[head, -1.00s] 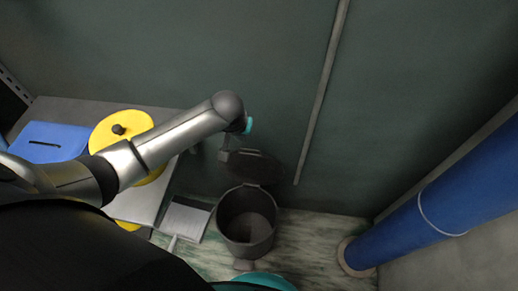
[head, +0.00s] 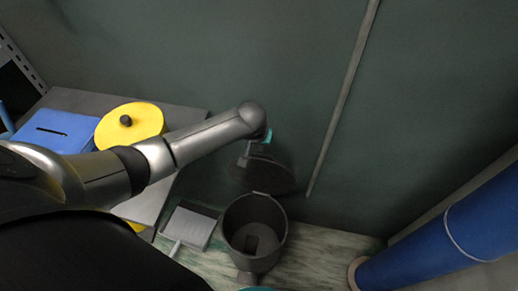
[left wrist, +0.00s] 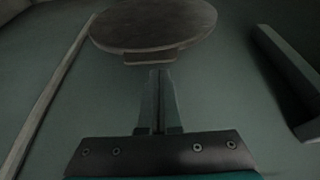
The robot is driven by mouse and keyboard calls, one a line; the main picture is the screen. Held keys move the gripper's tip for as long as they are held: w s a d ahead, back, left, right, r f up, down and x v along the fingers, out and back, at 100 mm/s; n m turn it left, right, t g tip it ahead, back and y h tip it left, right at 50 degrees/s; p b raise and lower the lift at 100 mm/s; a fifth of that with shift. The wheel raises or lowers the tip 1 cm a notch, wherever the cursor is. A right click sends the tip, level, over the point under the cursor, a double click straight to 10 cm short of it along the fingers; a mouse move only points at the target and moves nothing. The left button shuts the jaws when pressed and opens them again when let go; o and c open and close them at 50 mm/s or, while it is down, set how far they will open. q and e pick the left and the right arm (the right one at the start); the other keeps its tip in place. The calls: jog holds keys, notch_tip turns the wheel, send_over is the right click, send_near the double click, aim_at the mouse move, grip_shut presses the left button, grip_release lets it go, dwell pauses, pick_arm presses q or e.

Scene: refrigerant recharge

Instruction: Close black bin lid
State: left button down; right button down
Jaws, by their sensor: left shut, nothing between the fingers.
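The black bin (head: 231,222) stands on the floor at the lower middle of the head view, with its mouth open and a small dark shape inside. Its round black lid (head: 270,176) is raised at the bin's back, on the wall side. The lid (left wrist: 152,24) also fills the top of the left wrist view, with a small tab on its near edge. My left gripper (head: 244,158) is shut and empty beside the lid's upper left. In the left wrist view its fingertips (left wrist: 158,72) sit just below the tab; I cannot tell if they touch. My right gripper is not in view.
A table with a blue box (head: 55,130) and a yellow round container (head: 130,122) is at the left. A dustpan (head: 190,226) lies left of the bin. A thin pole (head: 343,100) is by the wall. A large blue pipe (head: 440,240) stands at the right.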

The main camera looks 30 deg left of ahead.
pick_arm(q)
jog(key=shift+w+a+f+b, duration=0.1)
jog(key=shift+w+f+b, duration=0.2)
jog(key=shift+f, duration=0.35)
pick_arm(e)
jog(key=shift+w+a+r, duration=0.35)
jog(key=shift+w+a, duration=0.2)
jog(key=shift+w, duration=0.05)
pick_arm(q)
jog(key=shift+s, duration=0.2)
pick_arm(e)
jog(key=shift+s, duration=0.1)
